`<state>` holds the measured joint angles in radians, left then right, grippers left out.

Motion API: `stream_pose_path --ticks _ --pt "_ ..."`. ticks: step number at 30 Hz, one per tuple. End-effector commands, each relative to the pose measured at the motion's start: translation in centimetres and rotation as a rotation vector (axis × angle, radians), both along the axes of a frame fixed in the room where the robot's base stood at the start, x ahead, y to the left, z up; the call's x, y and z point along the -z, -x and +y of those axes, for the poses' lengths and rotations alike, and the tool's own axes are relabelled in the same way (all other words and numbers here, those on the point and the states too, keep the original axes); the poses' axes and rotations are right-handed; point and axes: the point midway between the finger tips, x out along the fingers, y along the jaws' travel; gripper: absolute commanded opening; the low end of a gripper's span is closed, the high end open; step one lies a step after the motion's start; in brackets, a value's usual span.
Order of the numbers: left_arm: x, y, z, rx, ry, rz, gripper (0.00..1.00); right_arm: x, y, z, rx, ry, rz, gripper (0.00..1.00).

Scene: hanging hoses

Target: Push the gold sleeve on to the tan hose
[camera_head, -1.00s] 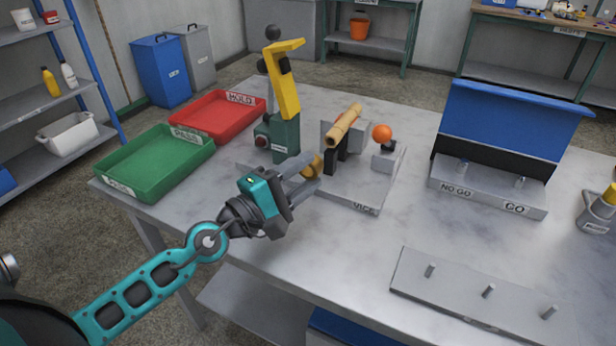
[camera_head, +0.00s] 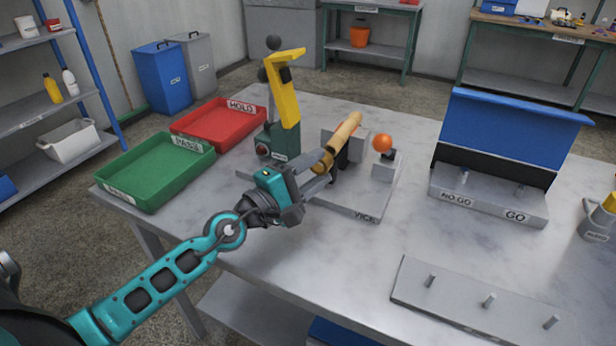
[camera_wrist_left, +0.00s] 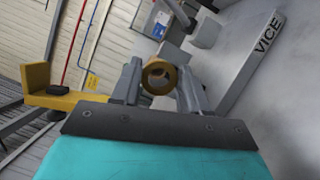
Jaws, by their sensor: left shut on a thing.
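The tan hose (camera_head: 347,131) is held in the grey vice (camera_head: 347,196), tilted, with its near end pointing down toward my left gripper. My left gripper (camera_head: 324,170) is shut on the gold sleeve (camera_head: 325,161), which sits at the hose's near end and lines up with it. In the left wrist view the sleeve (camera_wrist_left: 159,74) shows end-on as a ring between the two fingers (camera_wrist_left: 160,88). How far the sleeve is over the hose is hidden. My right gripper is not in view.
A green-based press with a yellow arm (camera_head: 284,90) stands just behind left of the vice. An orange ball knob (camera_head: 382,142) is on the vice's right. Green (camera_head: 150,172) and red (camera_head: 222,124) trays lie left.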

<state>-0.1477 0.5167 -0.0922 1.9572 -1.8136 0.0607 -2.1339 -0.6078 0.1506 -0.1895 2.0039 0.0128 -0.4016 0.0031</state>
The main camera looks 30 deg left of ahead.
Motion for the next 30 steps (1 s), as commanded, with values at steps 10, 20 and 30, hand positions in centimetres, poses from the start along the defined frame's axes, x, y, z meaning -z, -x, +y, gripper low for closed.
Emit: stream_pose_path --ticks 10,20,30 --pt "0.0 -1.7 0.1 0.001 0.0 0.0 0.11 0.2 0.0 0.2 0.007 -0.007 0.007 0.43" --pt "0.0 -1.7 0.1 0.001 0.0 0.001 0.11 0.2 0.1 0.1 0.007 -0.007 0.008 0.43" --pt "-0.1 -1.7 0.1 0.0 -0.005 0.0 0.11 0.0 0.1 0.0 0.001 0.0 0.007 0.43"
